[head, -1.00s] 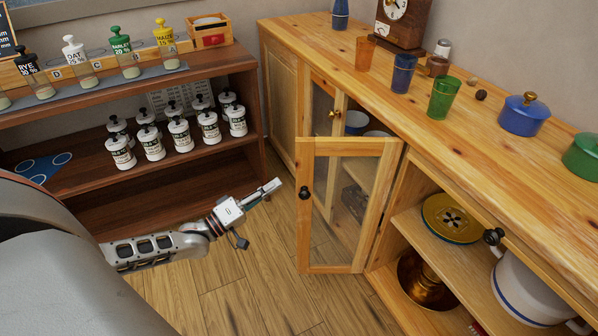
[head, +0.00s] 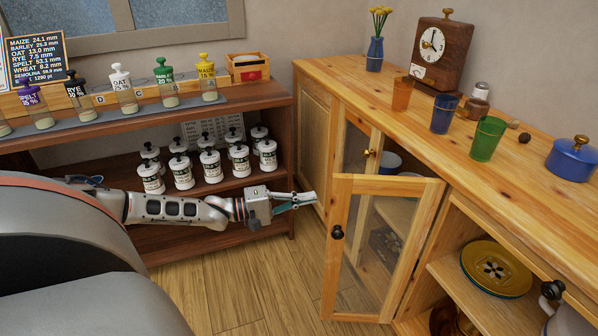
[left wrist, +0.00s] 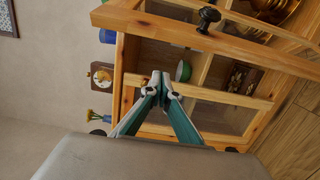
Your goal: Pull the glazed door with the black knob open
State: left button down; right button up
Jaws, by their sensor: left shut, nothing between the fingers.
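The glazed door (head: 339,265) has a pale wooden frame and stands swung out from the cabinet, its right edge at the cabinet front. Its black knob (head: 337,232) is on the free left stile. My left gripper (head: 313,198) is shut and empty, up and to the left of the knob in the picture, with no visible contact. In the left wrist view the closed fingertips (left wrist: 160,78) point at the cabinet, which shows sideways with glass panes and a green bowl inside. My right gripper is not in view.
The cabinet top (head: 400,125) holds a clock (head: 438,50), a flower vase and several coloured cups. A second door with a brass knob (head: 369,153) is behind the glazed door. A dark shelf (head: 205,240) with several white jars stands left. The floor (head: 250,280) before the door is clear.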

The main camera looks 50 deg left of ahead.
pick_arm(q)
jog(key=d, duration=0.4)
jog(key=shift+w+d, duration=0.4)
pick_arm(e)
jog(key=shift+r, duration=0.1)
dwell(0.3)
